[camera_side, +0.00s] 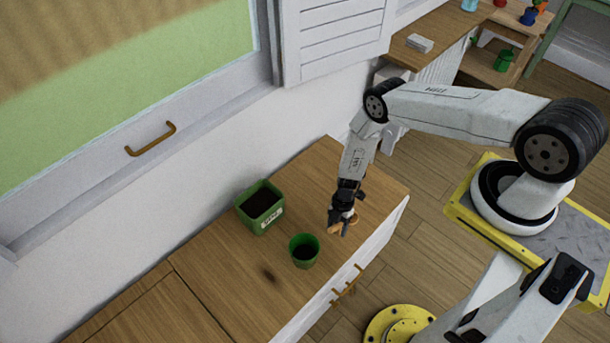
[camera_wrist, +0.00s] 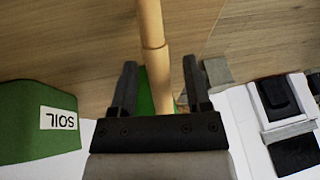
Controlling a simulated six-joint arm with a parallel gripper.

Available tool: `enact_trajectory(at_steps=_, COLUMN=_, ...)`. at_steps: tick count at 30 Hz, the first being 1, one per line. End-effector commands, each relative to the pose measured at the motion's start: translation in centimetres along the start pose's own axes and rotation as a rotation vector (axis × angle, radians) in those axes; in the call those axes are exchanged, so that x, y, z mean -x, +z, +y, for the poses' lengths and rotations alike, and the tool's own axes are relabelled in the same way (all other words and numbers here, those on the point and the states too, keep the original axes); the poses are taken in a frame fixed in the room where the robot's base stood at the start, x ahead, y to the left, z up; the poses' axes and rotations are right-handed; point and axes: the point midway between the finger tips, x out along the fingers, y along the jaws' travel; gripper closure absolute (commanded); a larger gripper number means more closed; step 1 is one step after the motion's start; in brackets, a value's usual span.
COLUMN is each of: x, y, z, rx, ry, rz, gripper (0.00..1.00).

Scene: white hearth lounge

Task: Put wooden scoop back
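The wooden scoop (camera_wrist: 152,30) is light brown. In the wrist view its round, jointed shaft runs from the top edge down between my two fingers, and its lower end is hidden by the gripper body. My gripper (camera_wrist: 160,85) is open around the shaft, with a narrow gap showing on each side. In the side view my gripper (camera_side: 342,215) points down over the right part of the wooden counter, with a small tan part of the scoop (camera_side: 338,228) at its tips. I cannot tell whether the scoop touches the counter.
A green box labelled SOIL (camera_side: 262,207), with dark filling, stands near the wall; it also shows in the wrist view (camera_wrist: 35,140). A small green pot (camera_side: 304,251) stands left of my gripper. A dark patch (camera_side: 268,272) marks the counter (camera_side: 215,270). The front-left counter is free.

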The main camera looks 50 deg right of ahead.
Motion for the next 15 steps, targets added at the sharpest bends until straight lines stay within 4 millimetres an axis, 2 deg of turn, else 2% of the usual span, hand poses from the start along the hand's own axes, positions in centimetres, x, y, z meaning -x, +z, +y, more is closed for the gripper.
enact_trajectory(at_steps=11, x=0.3, y=-0.1, z=-0.1, rx=-0.001, ry=0.0, rz=0.0, gripper=0.39)
enact_trajectory(at_steps=15, x=1.1, y=-0.1, z=0.0, rx=-0.001, ry=0.001, rz=0.0, gripper=0.39)
